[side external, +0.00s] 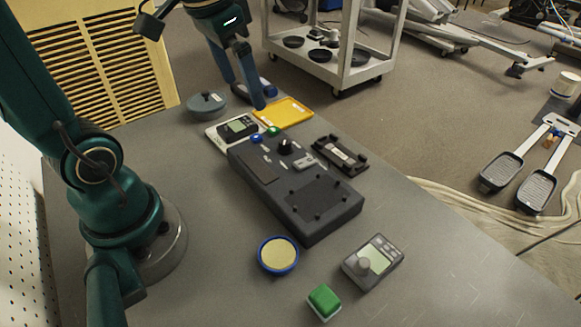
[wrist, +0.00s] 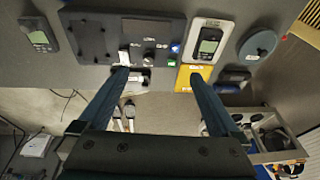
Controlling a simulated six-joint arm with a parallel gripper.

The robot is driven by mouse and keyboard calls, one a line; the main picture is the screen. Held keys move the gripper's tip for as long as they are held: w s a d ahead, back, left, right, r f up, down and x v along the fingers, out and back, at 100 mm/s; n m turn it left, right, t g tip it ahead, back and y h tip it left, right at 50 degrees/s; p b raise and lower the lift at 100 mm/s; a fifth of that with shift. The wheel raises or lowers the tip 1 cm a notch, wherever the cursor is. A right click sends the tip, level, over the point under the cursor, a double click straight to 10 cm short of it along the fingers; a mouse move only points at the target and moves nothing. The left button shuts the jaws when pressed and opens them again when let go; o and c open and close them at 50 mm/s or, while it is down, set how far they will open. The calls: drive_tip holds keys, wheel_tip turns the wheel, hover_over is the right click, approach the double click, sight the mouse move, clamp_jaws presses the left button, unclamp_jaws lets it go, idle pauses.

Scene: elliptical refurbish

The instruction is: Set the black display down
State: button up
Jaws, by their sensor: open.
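A black display unit (side external: 239,127) with a grey-green screen lies on a white base at the far left end of the dark console (side external: 300,195). It also shows in the wrist view (wrist: 208,42), right of the console. A second, dark grey display unit with a knob (side external: 373,262) lies on the table near the front right; it is at the upper left of the wrist view (wrist: 39,35). My gripper (side external: 244,94) is open above the far end of the table. In the wrist view its fingers (wrist: 158,78) are wide apart with nothing between them.
A yellow tray (side external: 283,113), a round grey lidded item (side external: 207,104) and a black bracket part (side external: 340,155) lie around the console. A blue-rimmed round pad (side external: 278,254) and a green block (side external: 324,301) are in front. A white cart (side external: 345,75) stands behind the table.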

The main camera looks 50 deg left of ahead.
drive_tip(key=s+d+f+t+h, duration=0.1)
drive_tip(key=s+d+f+t, duration=0.1)
drive_tip(key=s+d, duration=0.5)
drive_tip(key=shift+f+t, duration=0.2)
drive_tip(key=shift+t, duration=0.1)
idle(0.8)
